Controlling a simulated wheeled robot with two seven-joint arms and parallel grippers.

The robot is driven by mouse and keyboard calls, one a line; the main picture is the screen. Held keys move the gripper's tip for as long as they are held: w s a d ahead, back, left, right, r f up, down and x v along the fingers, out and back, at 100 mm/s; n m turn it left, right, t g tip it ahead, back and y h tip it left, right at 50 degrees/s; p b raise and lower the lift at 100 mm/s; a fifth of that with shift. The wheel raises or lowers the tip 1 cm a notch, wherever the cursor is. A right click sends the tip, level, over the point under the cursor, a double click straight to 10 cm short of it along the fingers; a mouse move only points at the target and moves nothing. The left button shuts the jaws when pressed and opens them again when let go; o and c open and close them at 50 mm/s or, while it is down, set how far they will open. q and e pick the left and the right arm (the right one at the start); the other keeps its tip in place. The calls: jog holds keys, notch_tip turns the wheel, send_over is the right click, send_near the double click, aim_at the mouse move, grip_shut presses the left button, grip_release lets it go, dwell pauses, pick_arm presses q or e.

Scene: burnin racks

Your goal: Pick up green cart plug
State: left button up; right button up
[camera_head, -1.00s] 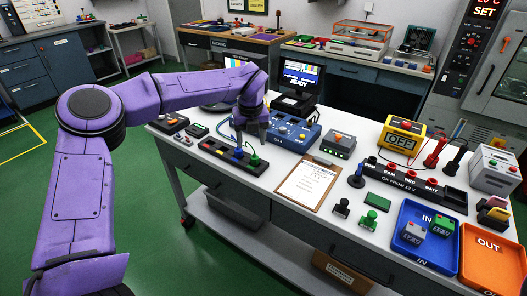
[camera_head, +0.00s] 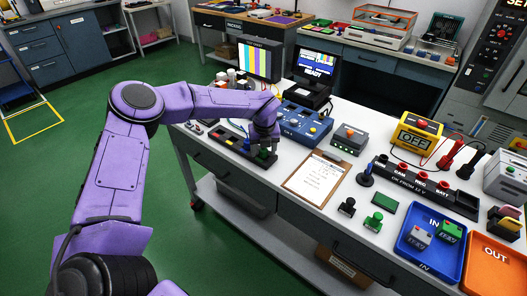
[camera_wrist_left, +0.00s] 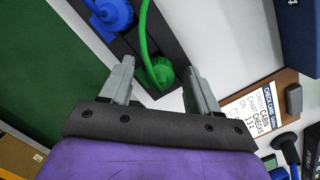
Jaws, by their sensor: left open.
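The green cart plug (camera_wrist_left: 161,72) stands in a dark socket strip (camera_wrist_left: 143,45), with a green cable rising from it. In the head view it shows as a small green spot (camera_head: 263,155) under my left gripper (camera_head: 266,149), partly hidden by the fingers. In the left wrist view my left gripper (camera_wrist_left: 158,70) is open. Its fingers are on either side of the green plug, with visible room on both sides; I cannot tell whether they are level with it. A blue plug (camera_wrist_left: 115,12) stands next to it in the strip. My right gripper is not in view.
A clipboard (camera_head: 317,178) lies right of the strip on the white bench. A blue device (camera_head: 303,126) stands behind the strip. Black and green stamp-like pieces, a blue tray (camera_head: 412,249) and an orange tray (camera_head: 480,282) are further right.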

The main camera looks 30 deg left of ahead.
pick_arm(q)
jog(key=c, duration=1.1)
